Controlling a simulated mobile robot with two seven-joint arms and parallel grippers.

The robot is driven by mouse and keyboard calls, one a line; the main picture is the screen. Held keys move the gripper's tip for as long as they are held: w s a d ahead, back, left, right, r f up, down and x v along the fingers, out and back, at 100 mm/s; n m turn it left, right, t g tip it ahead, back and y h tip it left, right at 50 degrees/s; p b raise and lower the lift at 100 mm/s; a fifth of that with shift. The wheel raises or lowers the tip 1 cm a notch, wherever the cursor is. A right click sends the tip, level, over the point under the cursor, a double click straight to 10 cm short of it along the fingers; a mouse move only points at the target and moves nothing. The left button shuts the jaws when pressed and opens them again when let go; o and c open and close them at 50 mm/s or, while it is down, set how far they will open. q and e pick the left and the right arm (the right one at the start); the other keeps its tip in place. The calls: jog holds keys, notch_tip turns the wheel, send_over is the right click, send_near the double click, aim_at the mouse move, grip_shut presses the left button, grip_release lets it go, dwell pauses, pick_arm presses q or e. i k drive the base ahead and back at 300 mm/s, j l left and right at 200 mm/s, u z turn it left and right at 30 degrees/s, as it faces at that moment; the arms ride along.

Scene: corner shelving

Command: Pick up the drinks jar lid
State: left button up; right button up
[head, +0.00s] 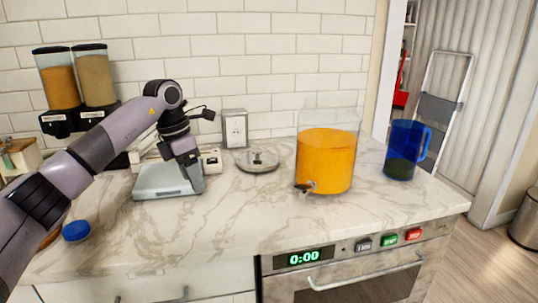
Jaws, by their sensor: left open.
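The drinks jar lid (260,158) looks like a round grey metal disc with a small knob. It lies flat on the marble counter, left of the drinks jar (326,160). My right gripper is not in view.
The silver flat device (160,183) sits under my left gripper. A blue jug (401,150) stands right of the jar. A wall socket (235,130) is behind the lid. A blue cap (76,231) is at left. The counter front is clear above the oven (345,282).

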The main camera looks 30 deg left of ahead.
aim_at(257, 160)
jog(key=i, duration=1.05)
